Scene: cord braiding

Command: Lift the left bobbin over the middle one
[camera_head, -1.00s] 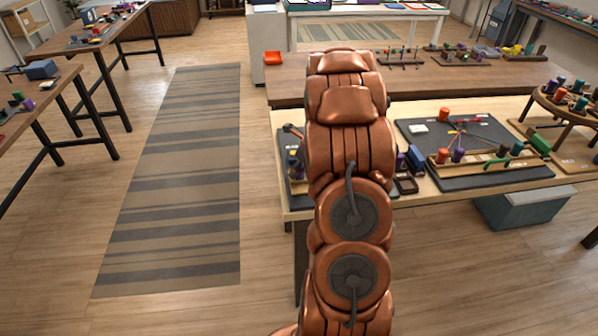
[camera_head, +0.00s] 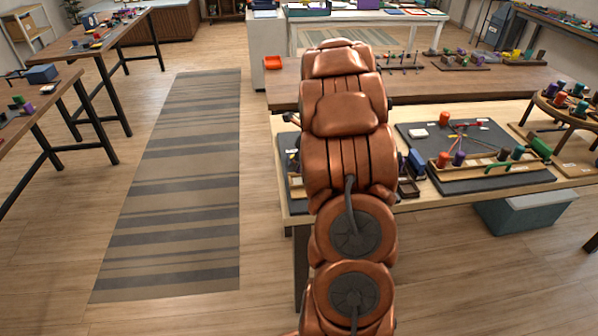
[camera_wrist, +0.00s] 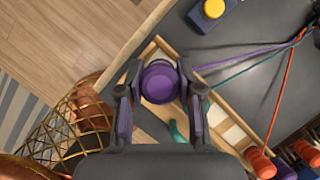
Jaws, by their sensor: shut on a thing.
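In the wrist view, my gripper (camera_wrist: 160,88) is shut on a purple bobbin (camera_wrist: 160,80), seen end-on between the two fingers near the corner of a wooden-edged tray (camera_wrist: 232,127). A purple cord (camera_wrist: 240,52) runs right from the bobbin toward a gathering point at the upper right. A teal bobbin (camera_wrist: 178,131) shows partly, just below and right of the held one. Orange bobbins (camera_wrist: 260,163) stand at the lower right. I cannot tell the held bobbin's height above the tray. In the head view, my arm hides the gripper and most of this board.
A yellow-topped part (camera_wrist: 214,8) sits on the dark board at the top of the wrist view. In the head view, a second braiding board (camera_head: 480,178) with bobbins lies right of my arm. A striped rug (camera_head: 180,190) covers clear floor at left.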

